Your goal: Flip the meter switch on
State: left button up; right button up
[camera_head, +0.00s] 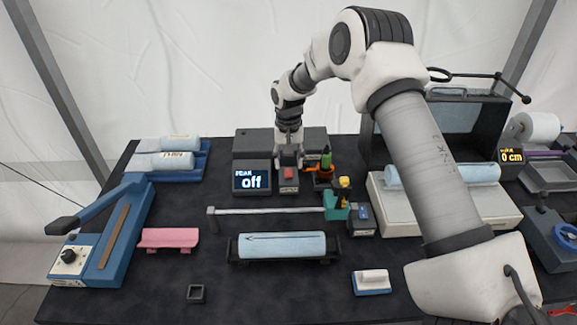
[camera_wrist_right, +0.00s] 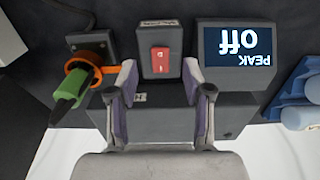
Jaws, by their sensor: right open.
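The meter's dark display (camera_head: 252,181) reads "PEAK off" in the head view and shows upside down in the right wrist view (camera_wrist_right: 237,48). Beside it is a small grey box with a red rocker switch (camera_head: 289,173). In the right wrist view the red switch (camera_wrist_right: 160,61) lies ahead of and between the fingertips. My right gripper (camera_wrist_right: 158,82) is open and empty, its fingers spread to either side of the switch box. In the head view my right gripper (camera_head: 288,155) hangs just behind the switch. Contact cannot be told. My left gripper is out of view.
A green-handled tool in an orange ring holder (camera_wrist_right: 78,78) stands close beside the gripper. A blue cylinder on a black cradle (camera_head: 282,246), a pink rest (camera_head: 168,237) and a blue lever device (camera_head: 107,238) sit nearer. A dark tank (camera_head: 455,129) stands right.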

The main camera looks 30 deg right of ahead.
aim_at(289, 174)
jog(key=f, duration=0.3)
jog(key=w+f, duration=0.1)
jog(key=shift+d+f, duration=0.3)
jog(key=shift+s+a+r, duration=0.1)
jog(key=shift+s+r, duration=0.05)
jog(key=shift+s, duration=0.05)
jog(key=shift+s+r, duration=0.1)
jog(key=shift+c, duration=1.1)
jog(key=shift+a, duration=0.1)
grip_shut()
jog(key=shift+w+d+g+y, duration=0.2)
jog(key=shift+g+y, duration=0.3)
jog(key=shift+g, duration=0.4)
